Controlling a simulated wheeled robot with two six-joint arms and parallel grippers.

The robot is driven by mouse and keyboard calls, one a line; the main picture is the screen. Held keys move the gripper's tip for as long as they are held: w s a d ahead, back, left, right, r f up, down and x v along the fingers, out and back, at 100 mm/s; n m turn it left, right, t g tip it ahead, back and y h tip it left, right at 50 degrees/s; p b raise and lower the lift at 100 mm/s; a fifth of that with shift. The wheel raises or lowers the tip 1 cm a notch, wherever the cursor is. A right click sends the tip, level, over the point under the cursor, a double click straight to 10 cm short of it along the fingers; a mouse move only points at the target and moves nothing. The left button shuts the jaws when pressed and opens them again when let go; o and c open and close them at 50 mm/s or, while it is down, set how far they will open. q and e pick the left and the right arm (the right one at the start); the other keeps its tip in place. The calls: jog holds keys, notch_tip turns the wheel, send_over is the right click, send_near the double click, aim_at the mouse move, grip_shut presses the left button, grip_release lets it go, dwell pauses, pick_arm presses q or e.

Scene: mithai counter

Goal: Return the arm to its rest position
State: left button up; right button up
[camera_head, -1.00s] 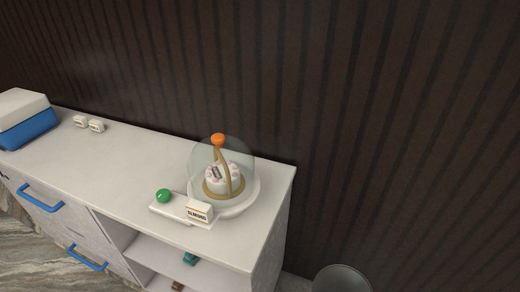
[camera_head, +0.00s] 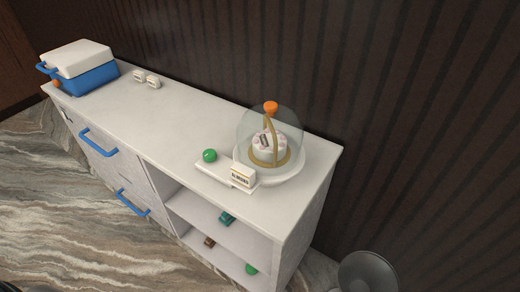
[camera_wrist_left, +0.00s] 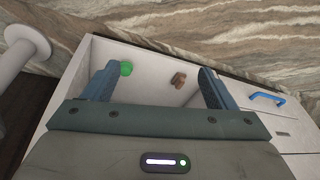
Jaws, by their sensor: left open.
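My left gripper (camera_wrist_left: 157,88) shows in the left wrist view with its two blue-grey fingers spread wide and nothing between them. Behind the fingers is the open shelf part of the white counter (camera_wrist_left: 90,60), with a green ball (camera_wrist_left: 126,68) and a small brown piece (camera_wrist_left: 178,79) in it. Neither gripper shows clearly in the head view. My right gripper is in neither view.
The white counter (camera_head: 190,118) carries a glass dome with an orange knob (camera_head: 271,107), a green ball (camera_head: 209,155), a label block (camera_head: 243,175), small white blocks (camera_head: 146,80) and a blue box with a white lid (camera_head: 92,78). Blue handles (camera_head: 98,142) stick out in front.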

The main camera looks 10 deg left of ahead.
pick_arm(q)
jog(key=s+a+f+g, duration=0.1)
jog(key=s+f, duration=1.7)
jog(key=f, duration=0.3)
jog(key=shift+s+a+f, duration=0.25)
jog(key=shift+s+f, duration=0.1)
jog(key=shift+s, duration=0.05)
